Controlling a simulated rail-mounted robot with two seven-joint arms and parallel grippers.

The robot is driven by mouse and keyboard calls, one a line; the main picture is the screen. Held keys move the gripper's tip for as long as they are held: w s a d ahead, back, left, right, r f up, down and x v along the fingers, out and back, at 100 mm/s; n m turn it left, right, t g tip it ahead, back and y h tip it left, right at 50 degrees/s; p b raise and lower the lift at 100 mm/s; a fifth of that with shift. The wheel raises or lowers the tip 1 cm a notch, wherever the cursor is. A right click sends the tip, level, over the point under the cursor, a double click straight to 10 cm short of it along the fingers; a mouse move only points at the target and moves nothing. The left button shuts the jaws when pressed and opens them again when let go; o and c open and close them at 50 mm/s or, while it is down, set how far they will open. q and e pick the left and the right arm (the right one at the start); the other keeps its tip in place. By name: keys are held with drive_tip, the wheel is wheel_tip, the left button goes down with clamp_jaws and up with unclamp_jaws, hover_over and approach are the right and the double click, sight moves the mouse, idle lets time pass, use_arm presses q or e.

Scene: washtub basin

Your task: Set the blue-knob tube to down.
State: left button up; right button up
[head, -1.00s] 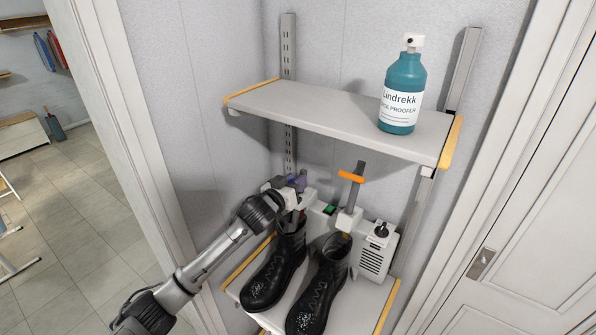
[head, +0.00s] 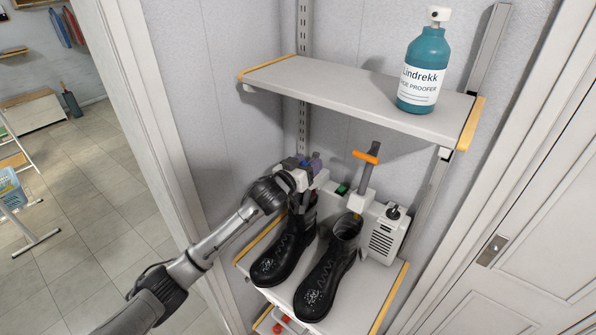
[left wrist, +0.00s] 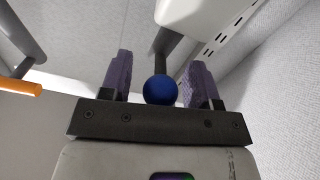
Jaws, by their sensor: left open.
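In the left wrist view the blue knob (left wrist: 160,90) sits between the two purple fingertips of my left gripper (left wrist: 160,82). The gripper is open, with a gap on each side of the knob. A dark grey tube (left wrist: 161,50) runs away behind the knob. In the head view my left gripper (head: 307,164) is at the left part of the white boot dryer (head: 384,237), above the left black boot (head: 285,252). My gripper largely hides the blue-knob tube there, so its position is unclear. My right gripper is not in view.
An orange-handled tube (head: 366,157) stands upright right of my gripper, above the right black boot (head: 330,268). A shelf (head: 330,92) with a teal spray bottle (head: 421,72) is overhead. The wall is close behind; a white door (head: 540,220) is at right.

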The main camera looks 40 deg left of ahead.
use_arm(q)
drive_tip(key=s+d+b, duration=0.1)
drive_tip(key=s, duration=1.2)
drive_tip(key=shift+s+b, duration=0.25)
drive_tip(key=shift+b, duration=0.1)
drive_tip(key=shift+d, duration=0.1)
drive_tip(key=shift+c, duration=0.2)
